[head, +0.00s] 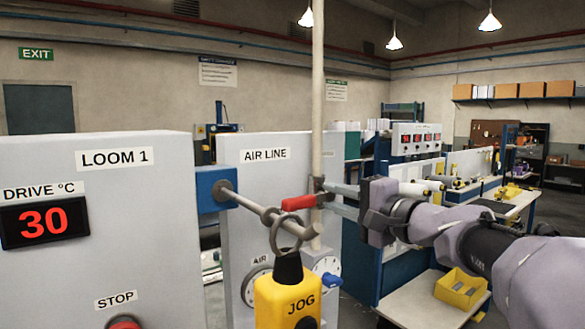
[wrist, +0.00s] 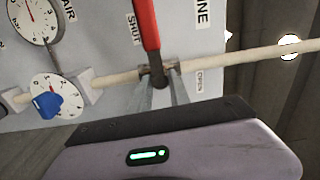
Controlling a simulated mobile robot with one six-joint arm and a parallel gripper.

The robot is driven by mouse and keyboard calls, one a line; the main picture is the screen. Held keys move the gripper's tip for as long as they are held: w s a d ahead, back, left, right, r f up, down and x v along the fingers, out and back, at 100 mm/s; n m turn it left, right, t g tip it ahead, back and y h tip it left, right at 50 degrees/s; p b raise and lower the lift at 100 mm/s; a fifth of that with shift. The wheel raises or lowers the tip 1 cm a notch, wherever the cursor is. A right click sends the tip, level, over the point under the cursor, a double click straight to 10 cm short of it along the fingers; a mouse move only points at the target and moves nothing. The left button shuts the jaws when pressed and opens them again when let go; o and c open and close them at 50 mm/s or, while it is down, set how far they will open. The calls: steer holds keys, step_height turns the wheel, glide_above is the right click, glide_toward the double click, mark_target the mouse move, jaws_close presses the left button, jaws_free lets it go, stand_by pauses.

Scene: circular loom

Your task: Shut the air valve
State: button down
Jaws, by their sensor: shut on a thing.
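The air valve's red lever (head: 298,203) shows by the upright pale pipe (head: 318,90), in front of the AIR LINE panel (head: 235,180). In the wrist view the red lever (wrist: 147,25) lies crosswise to the pipe (wrist: 240,57), beside the SHUT label (wrist: 133,28). The OPEN label (wrist: 199,82) is along the pipe. My gripper (head: 325,195) reaches in from the right; in the wrist view its fingers (wrist: 160,88) are shut on the lever's dark base at the pipe. The fingertip contact is partly hidden.
A yellow JOG pendant (head: 290,295) hangs from a hooked rod (head: 262,211) just in front of the valve. A blue knob (head: 330,281) sits below it by a gauge. The LOOM 1 cabinet (head: 100,240) stands left. A yellow bin (head: 461,288) is under my arm.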

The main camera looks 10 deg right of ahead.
steer(key=c, duration=1.2)
jaws_free()
steer(key=shift+w, duration=0.1)
steer(key=b+v, duration=0.3)
steer(key=v, duration=0.4)
